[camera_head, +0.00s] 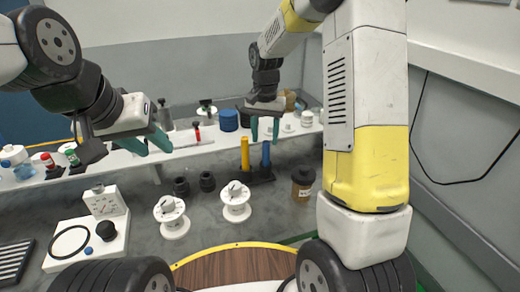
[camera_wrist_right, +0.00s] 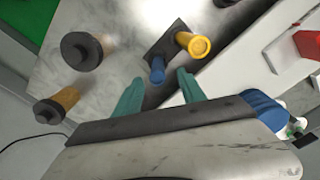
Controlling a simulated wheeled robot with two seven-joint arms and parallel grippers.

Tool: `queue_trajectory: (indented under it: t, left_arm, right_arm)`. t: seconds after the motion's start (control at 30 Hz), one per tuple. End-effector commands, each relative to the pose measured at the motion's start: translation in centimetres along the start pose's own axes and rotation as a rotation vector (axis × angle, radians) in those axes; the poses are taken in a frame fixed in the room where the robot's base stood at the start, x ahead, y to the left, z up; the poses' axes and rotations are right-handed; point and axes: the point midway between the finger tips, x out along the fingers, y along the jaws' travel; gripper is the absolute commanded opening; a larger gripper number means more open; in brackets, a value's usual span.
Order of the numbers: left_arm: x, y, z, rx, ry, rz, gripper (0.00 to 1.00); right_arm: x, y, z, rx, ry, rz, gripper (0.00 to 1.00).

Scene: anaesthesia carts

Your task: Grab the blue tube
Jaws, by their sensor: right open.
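The blue tube (camera_head: 266,158) stands upright in a black base beside the yellow tube (camera_head: 245,154) on the grey counter. In the right wrist view the blue tube (camera_wrist_right: 157,72) shows end-on, just beyond the gap between my fingers. My right gripper (camera_head: 265,129) is open and empty, pointing down just above the blue tube; its teal fingers also show in the wrist view (camera_wrist_right: 160,92), one on each side of the tube's line. My left gripper (camera_head: 147,142) is open and empty, at the left, above the white shelf edge.
A brown jar (camera_head: 302,184) stands right of the tubes. Two white spools (camera_head: 172,217) (camera_head: 236,203) and small black cups (camera_head: 207,181) are to the left. A white shelf (camera_head: 200,146) behind carries a wide blue cylinder (camera_head: 228,120) and a red-marked item (camera_head: 197,132).

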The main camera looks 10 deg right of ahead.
Motion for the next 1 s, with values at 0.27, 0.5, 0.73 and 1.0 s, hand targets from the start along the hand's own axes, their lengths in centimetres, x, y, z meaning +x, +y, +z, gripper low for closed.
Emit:
queue_trajectory:
  t: [0.27, 0.5, 0.73, 1.0]
  left_arm:
    - [0.0, 0.0, 0.0, 0.000, 0.000, 0.000, 0.36]
    - [0.0, 0.0, 0.0, 0.000, 0.000, 0.000, 0.36]
    - [0.0, 0.0, 0.0, 0.000, 0.000, 0.000, 0.36]
    - [0.0, 0.0, 0.0, 0.000, 0.000, 0.000, 0.36]
  right_arm:
    - [3.9, 0.5, -0.1, 0.000, -0.004, 0.001, 0.48]
    - [5.9, 0.4, -0.2, -0.001, 0.000, -0.001, 0.48]
    - [5.9, 0.4, -0.2, -0.001, 0.001, -0.002, 0.40]
    - [5.9, 0.4, -0.2, -0.001, 0.001, -0.002, 0.00]
